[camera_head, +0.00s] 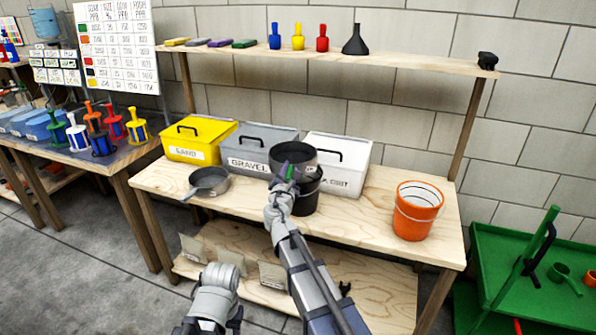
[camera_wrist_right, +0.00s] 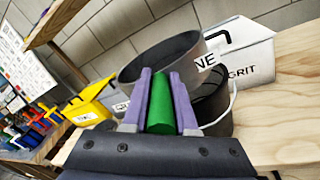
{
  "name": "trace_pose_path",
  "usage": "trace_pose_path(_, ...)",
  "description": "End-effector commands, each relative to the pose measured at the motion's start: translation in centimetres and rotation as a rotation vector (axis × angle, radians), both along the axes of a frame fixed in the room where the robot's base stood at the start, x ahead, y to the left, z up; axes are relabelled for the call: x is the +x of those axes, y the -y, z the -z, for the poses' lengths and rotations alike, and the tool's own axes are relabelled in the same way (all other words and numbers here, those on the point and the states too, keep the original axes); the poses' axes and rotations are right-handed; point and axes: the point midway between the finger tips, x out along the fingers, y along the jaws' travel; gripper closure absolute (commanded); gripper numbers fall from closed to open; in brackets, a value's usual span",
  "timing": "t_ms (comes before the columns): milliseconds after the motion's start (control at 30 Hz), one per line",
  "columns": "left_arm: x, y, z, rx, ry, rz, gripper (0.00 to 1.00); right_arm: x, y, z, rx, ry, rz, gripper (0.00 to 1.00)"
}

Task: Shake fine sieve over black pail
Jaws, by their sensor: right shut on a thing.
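My right gripper (camera_head: 287,172) is shut on the green handle (camera_wrist_right: 162,117) of the fine sieve. The sieve's round dark-grey pan (camera_head: 296,155) is held above the black pail (camera_head: 305,195), overlapping its opening in the head view. In the right wrist view the sieve pan (camera_wrist_right: 160,60) looks roughly level, with a label partly reading "NE". The pail (camera_wrist_right: 212,105) shows behind and below it; its inside is mostly hidden. Part of my left arm shows at the bottom of the head view, but its fingers are not clear.
Yellow sand (camera_head: 198,138), grey gravel (camera_head: 250,150) and white grit (camera_head: 338,165) bins stand behind the pail. Another grey pan (camera_head: 208,181) lies at left on the wooden bench (camera_head: 350,220). An orange bucket (camera_head: 416,212) stands at right. Bench space between pail and bucket is clear.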

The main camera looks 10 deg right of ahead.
Motion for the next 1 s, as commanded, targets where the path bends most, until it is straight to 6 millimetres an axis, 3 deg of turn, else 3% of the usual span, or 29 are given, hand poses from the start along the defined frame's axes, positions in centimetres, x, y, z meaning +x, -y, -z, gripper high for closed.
trace_pose_path(33,0.0,0.0,0.0,0.000,0.000,0.000,0.50,-0.5,1.1,0.0,-0.001,0.000,0.008,1.00)
trace_pose_path(433,0.0,0.0,0.0,0.000,0.000,0.000,0.50,-2.0,5.4,0.0,0.000,0.001,0.008,1.00)
trace_pose_path(933,0.0,0.0,0.0,0.000,0.000,0.000,0.50,0.1,-0.2,0.0,-0.001,0.000,0.003,1.00)
trace_pose_path(1000,0.0,0.0,0.0,0.000,0.000,0.000,0.50,-0.4,0.8,0.0,-0.001,0.000,0.008,1.00)
